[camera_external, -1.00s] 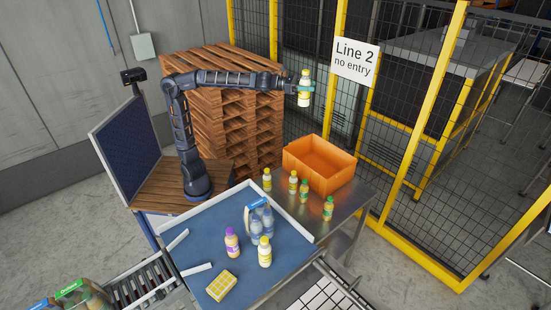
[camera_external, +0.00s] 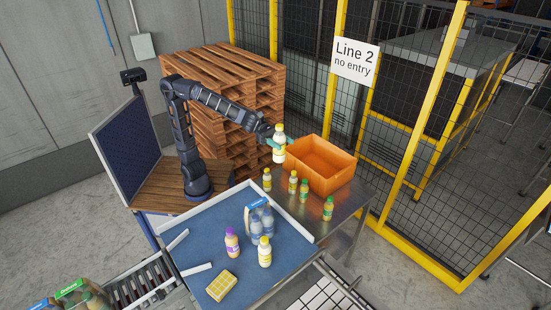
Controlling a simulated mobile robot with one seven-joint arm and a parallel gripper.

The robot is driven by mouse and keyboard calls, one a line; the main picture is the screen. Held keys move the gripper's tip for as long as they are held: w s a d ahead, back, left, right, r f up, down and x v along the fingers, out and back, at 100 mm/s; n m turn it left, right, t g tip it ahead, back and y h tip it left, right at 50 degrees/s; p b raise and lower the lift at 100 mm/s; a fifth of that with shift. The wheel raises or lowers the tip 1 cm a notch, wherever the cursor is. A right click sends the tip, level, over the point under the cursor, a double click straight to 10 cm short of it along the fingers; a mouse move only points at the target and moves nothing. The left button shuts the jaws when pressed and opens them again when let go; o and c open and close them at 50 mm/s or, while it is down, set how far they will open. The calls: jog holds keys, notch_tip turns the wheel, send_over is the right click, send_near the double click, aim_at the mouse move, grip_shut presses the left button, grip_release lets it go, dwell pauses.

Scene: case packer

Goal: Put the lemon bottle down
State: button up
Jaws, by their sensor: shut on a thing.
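My gripper (camera_external: 273,143) is shut on the lemon bottle (camera_external: 279,151), a pale bottle with a yellow cap and a yellow-marked label. The bottle is upright in the air, beside the left end of the orange crate (camera_external: 330,182) as seen in the picture. Whether its base touches anything is hard to tell, but it appears raised above the steel table (camera_external: 312,222). A similar yellow-capped bottle (camera_external: 265,252) stands on the blue tray-like table (camera_external: 205,246).
Several small bottles stand on the steel table in front of the crate, including a yellow-capped one (camera_external: 267,179) and a green-capped one (camera_external: 328,208). A purple-capped bottle (camera_external: 232,242), a water pack (camera_external: 259,222) and a yellow block (camera_external: 222,285) are on the blue surface. Pallets (camera_external: 220,85) stand behind.

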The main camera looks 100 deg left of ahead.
jog(key=s+d+f+m+g+h, duration=0.35)
jog(key=s+d+f+g, duration=0.35)
jog(key=s, duration=0.4)
jog(key=s+d+f+m+g+h, duration=0.2)
jog(key=s+d+f+m+g, duration=0.3)
jog(key=s+d, duration=0.55)
notch_tip(320, 180, down, 20)
jog(key=t, duration=0.1)
jog(key=shift+s+a+f+n, duration=0.25)
jog(key=shift+s+n, duration=0.1)
jog(key=shift+s, duration=0.05)
jog(key=shift+f, duration=0.1)
jog(key=o, duration=1.3)
jog(key=shift+c, duration=0.2)
